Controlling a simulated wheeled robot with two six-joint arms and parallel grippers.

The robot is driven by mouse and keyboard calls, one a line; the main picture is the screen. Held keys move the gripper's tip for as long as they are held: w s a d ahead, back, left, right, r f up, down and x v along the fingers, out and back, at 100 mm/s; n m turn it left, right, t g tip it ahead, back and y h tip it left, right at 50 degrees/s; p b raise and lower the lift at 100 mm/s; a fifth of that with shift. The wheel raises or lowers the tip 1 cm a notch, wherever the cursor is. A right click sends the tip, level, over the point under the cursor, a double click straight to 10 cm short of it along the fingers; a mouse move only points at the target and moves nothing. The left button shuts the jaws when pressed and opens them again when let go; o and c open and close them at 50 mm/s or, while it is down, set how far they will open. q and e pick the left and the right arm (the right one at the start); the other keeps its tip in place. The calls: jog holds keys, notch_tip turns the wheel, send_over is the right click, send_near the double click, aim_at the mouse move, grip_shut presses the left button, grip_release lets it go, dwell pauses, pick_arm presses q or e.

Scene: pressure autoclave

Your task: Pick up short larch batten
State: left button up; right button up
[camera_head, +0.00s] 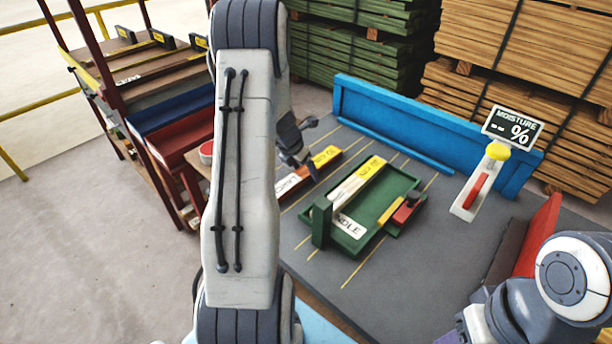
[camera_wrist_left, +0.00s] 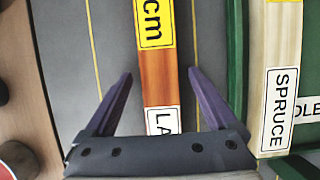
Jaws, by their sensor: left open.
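The short larch batten is a reddish-brown bar with a yellow cm label and a white name label. It lies on the grey table left of the green tray, partly hidden by my left arm in the head view (camera_head: 326,166). In the left wrist view the batten (camera_wrist_left: 158,78) runs lengthwise between my open fingers. My left gripper (camera_wrist_left: 160,73) has one dark purple finger on each side of it, with gaps to both sides.
A green tray (camera_head: 403,183) holding a pale spruce batten (camera_head: 347,190) lies close to the right. A moisture meter (camera_head: 478,185) stands further right, with a blue rail (camera_head: 400,115) behind. A red and blue rack (camera_head: 180,125) is at the left. Stacked timber stands behind.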

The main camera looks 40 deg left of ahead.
pick_arm(q)
grip_shut()
jog(key=shift+r, duration=0.1)
